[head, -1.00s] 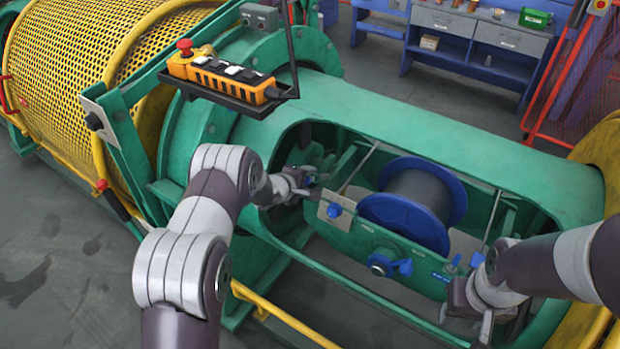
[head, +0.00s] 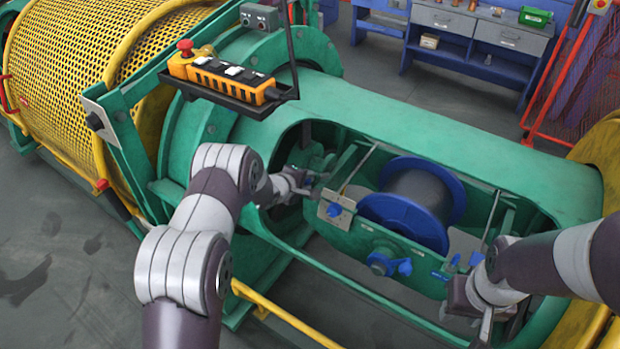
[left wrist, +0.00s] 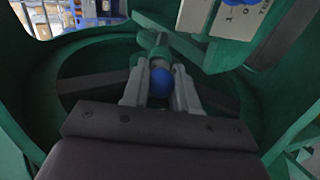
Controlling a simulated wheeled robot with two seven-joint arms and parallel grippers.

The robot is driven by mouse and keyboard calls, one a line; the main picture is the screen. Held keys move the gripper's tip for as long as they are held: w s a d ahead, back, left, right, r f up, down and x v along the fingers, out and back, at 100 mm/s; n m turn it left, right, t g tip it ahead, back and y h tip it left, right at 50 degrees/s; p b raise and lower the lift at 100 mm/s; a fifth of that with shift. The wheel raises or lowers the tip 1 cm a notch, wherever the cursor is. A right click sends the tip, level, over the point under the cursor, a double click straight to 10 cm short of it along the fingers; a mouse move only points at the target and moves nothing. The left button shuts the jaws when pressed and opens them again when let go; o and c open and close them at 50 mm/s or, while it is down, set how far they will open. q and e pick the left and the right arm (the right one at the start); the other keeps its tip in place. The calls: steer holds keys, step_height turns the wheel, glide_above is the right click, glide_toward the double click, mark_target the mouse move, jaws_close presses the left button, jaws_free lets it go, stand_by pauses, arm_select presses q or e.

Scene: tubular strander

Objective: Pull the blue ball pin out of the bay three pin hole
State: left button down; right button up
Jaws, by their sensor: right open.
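The blue ball pin shows its round blue ball (left wrist: 160,82) in the left wrist view, in front of a green post (left wrist: 160,47). My left gripper (left wrist: 160,88) has a finger on each side of the ball and looks shut on it. In the head view my left gripper (head: 306,184) reaches into the left end of the green cradle opening, and the ball is hidden there. The pin's shank and hole are also hidden, so I cannot tell how deep the pin sits. My right gripper (head: 466,318) is open and empty near the cradle's right front.
A blue bobbin (head: 428,204) sits in the green cradle, with blue knobs (head: 335,209) on plates beside it. An orange control box (head: 222,78) hangs above my left arm. A yellow rail (head: 280,318) runs along the front. Green walls closely surround my left gripper.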

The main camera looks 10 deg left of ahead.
arm_select(q)
steer(key=shift+s+r+p, duration=0.1)
steer(key=shift+r+p, duration=0.1)
steer(key=shift+p, duration=0.1)
steer(key=shift+p+v, duration=2.45)
steer(key=shift+v, duration=0.35)
steer(key=shift+p+v, duration=1.2)
steer(key=shift+v, duration=0.35)
